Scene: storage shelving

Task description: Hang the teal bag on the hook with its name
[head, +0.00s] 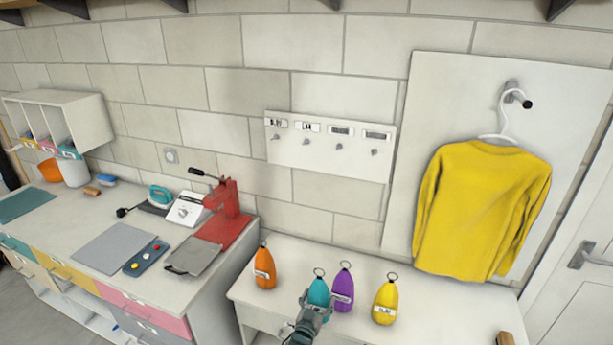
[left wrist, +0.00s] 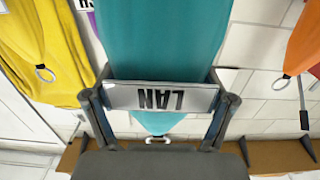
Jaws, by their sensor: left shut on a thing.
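The teal bag (head: 319,290) is upright near the front of the white table, with a ring at its top. My left gripper (head: 309,306) is shut on it from the front and hides its lower part; I cannot tell whether it touches the table. The white hook board (head: 330,158) on the wall has several hooks, each under a name label too small to read surely. The hooks are empty. My right gripper is not in view.
An orange bag (head: 264,268) stands to the left, a purple bag (head: 343,288) close to the right, and a yellow bag (head: 385,303) further right. A yellow sweater (head: 480,205) hangs at right. A red press (head: 228,210) stands on the left counter. The wall below the board is clear.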

